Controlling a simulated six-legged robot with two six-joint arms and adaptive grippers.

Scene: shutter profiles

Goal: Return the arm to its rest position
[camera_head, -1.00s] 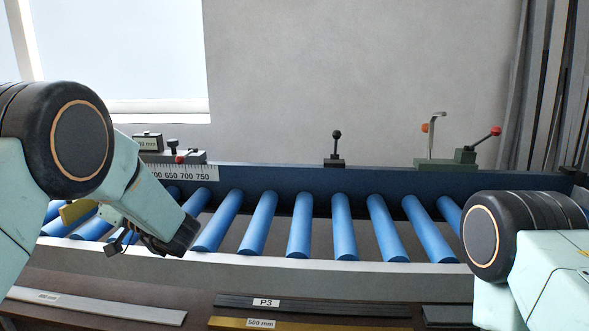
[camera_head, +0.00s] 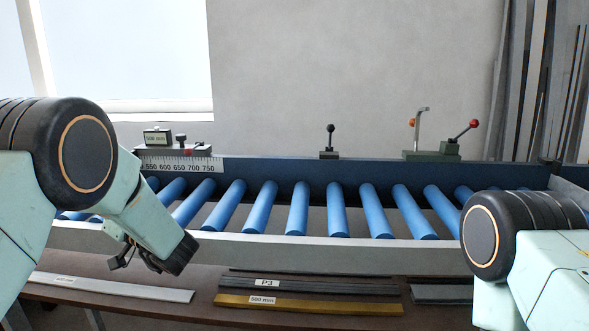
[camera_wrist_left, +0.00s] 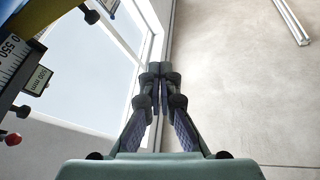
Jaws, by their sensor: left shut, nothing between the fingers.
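My left arm (camera_head: 150,215) comes in from the left in the head view, bent, in front of the roller conveyor (camera_head: 340,249). My right arm (camera_head: 500,240) shows at the lower right. Its gripper is out of view.
Blue rollers (camera_head: 297,208) fill the conveyor. A scale (camera_head: 185,165) and lever stops (camera_head: 329,143) line its back. A P3-labelled dark profile (camera_head: 330,286), a brass-coloured 500 mm bar (camera_head: 320,305) and a pale bar (camera_head: 110,287) lie on the brown front shelf.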

